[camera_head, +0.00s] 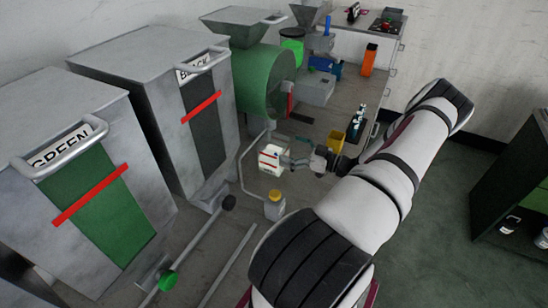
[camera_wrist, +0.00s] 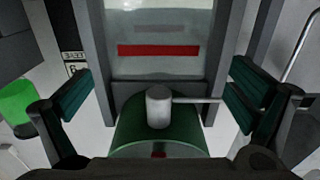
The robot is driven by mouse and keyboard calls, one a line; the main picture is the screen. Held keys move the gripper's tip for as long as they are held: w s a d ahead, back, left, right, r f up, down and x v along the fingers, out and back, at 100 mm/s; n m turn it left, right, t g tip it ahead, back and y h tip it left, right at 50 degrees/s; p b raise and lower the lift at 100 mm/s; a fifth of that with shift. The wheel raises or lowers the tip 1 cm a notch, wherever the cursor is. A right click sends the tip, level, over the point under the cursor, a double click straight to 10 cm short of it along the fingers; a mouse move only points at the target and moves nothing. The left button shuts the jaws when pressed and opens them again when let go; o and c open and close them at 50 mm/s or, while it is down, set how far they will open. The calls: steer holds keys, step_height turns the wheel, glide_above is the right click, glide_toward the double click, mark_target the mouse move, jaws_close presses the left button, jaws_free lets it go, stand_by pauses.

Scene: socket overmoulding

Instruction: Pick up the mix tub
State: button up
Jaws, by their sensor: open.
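A small white tub (camera_head: 270,160) with a red line stands on the bench in the head view, below the green drum; I take it for the mix tub. My gripper (camera_head: 289,161) is at its right side, with the fingers close to it. Whether they touch it cannot be told. In the wrist view my gripper (camera_wrist: 156,97) is open, with its dark green finger pads wide apart. A pale see-through panel with a red band and a green round part with a grey knob show between them. I cannot tell whether either belongs to the tub.
Two tall grey hoppers, marked GREEN (camera_head: 100,190) and BLACK (camera_head: 165,100), stand at left. A green drum machine (camera_head: 262,85) is behind the tub. A yellow-lidded jar (camera_head: 274,206) stands in front, and a yellow bin (camera_head: 336,140) is to the right.

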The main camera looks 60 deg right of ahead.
mark_target(263, 139)
steer(key=shift+w+a+p, duration=0.15)
steer(key=shift+w+p, duration=0.35)
steer(key=shift+w, duration=2.75)
steer(key=c, duration=2)
